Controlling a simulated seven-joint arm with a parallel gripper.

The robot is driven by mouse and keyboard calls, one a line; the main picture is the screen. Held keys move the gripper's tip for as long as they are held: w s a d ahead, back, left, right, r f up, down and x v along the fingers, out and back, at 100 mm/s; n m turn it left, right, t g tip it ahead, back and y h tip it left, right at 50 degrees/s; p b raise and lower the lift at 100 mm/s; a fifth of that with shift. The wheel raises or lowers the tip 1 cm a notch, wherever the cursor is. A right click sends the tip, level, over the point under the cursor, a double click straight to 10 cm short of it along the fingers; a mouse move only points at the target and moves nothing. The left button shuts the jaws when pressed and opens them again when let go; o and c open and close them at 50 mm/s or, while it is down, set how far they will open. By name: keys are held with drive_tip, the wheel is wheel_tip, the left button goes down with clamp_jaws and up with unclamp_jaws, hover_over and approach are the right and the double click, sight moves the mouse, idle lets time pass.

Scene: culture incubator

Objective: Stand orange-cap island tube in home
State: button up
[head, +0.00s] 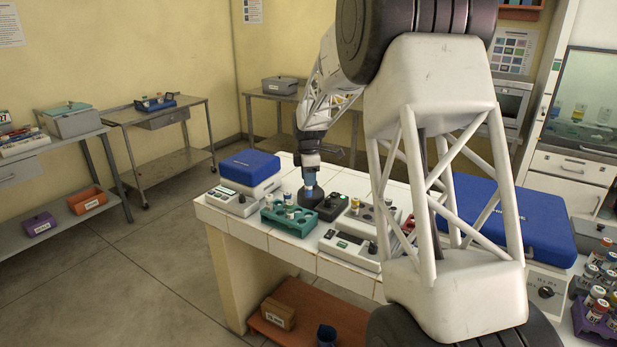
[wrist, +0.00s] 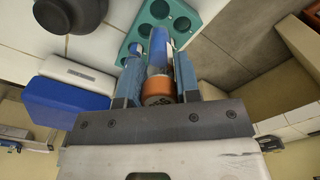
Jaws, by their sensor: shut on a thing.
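My gripper (wrist: 163,62) is shut on a tube with an orange cap (wrist: 158,87), seen between the fingers in the wrist view. The cap lies toward my palm, and a blue length of tube (wrist: 157,50) points away toward a teal rack (wrist: 131,46) with several round holes. Whether the tube tip touches the rack cannot be told. In the head view my gripper (head: 309,183) is low over the bench, by the back right of the teal rack (head: 297,227); the held tube is not clear there. Small tubes (head: 289,212) stand in the rack's left part.
A blue-lidded box (head: 248,167) stands at the bench's back left, with a white device (head: 232,202) before it. A white device (head: 347,250) lies right of the rack, and a large blue case (head: 505,215) farther right.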

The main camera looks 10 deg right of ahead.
sight(308, 197)
drive_tip(key=shift+f, duration=2.75)
drive_tip(key=shift+f, duration=0.45)
drive_tip(key=shift+f, duration=0.7)
drive_tip(key=shift+f, duration=0.3)
drive_tip(key=shift+f, duration=1.35)
drive_tip(key=shift+f, duration=0.1)
drive_tip(key=o, duration=1.3)
